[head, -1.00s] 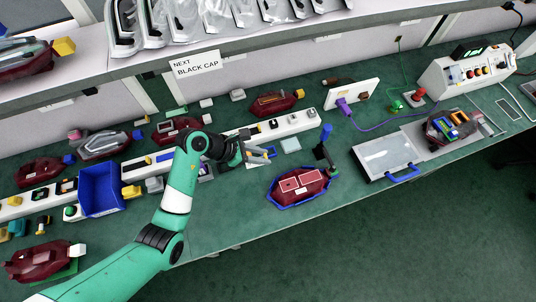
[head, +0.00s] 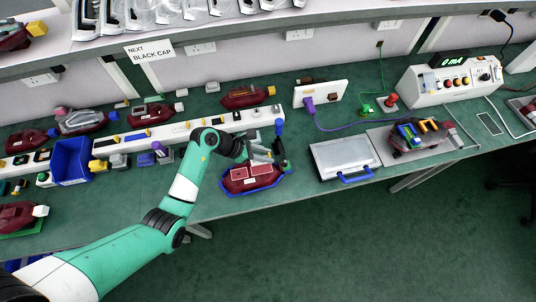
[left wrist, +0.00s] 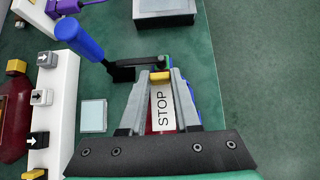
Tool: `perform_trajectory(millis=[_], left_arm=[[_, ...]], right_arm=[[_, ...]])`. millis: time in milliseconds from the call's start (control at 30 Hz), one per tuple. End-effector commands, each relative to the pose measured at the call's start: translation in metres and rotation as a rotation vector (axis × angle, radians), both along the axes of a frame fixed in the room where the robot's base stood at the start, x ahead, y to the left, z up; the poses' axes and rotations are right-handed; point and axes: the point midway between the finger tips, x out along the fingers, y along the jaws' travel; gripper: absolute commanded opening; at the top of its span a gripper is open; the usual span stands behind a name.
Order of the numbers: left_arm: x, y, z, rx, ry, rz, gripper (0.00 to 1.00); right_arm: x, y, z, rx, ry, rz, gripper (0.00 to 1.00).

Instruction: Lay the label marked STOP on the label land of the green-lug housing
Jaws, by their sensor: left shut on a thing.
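The label marked STOP (left wrist: 161,105) is a white strip with black letters, seen between the fingers of my left gripper (left wrist: 160,77) in the left wrist view. The gripper is shut on it. In the head view the left gripper (head: 262,153) is at the back edge of a dark red housing (head: 240,184) in a blue-rimmed cradle (head: 284,183). Pinkish rectangular areas show on the housing's top. In the wrist view the gripper and label hide most of the housing. A little green shows near the fingertips; I cannot tell whether it is a lug. My right gripper is not in view.
A blue-handled tool (left wrist: 80,40) stands close beyond the fingertips. A pale square pad (left wrist: 94,115) lies left of the gripper. A white rail with buttons (head: 215,124) runs behind. A silver case (head: 345,158) lies to the right, with clear green bench between.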

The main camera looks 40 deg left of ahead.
Motion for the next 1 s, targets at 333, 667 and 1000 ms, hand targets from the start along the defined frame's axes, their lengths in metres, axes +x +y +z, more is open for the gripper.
perform_trajectory(millis=[333,667,1000], left_arm=[[0.000,0.000,-0.020,-0.001,0.001,0.000,0.00],[0.000,0.000,-0.055,-0.001,0.000,-0.001,0.00],[0.000,0.000,-0.056,0.000,0.000,0.000,0.00]], right_arm=[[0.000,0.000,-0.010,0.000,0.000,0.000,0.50],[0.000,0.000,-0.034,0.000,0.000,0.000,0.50],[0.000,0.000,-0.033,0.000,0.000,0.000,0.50]])
